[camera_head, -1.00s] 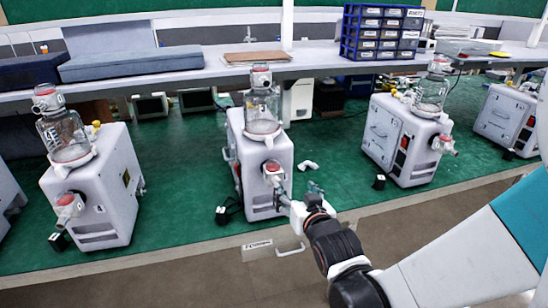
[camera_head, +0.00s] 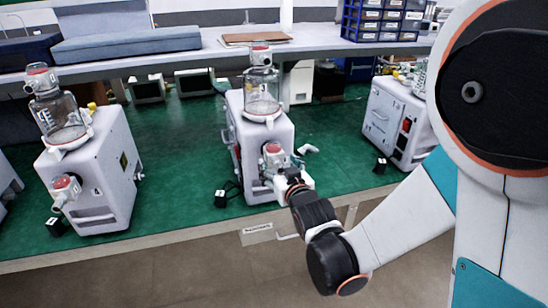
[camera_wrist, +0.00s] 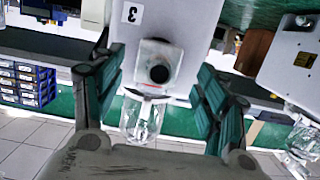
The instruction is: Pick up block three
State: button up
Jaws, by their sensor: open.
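The pump, upside down there, bears a "3". No block is clear there.
A grey bench (camera_head: 220,55) with blue drawers (camera_head: 383,20) is behind.

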aim_at(278, 162)
jog(key=b+x, duration=0.1)
jog(key=x, duration=0.3)
jog(key=shift+w, duration=0.35)
jog(key=shift+r, duration=0.1)
jog(key=c, duration=1.5)
jog(key=shift+r, duration=0.15)
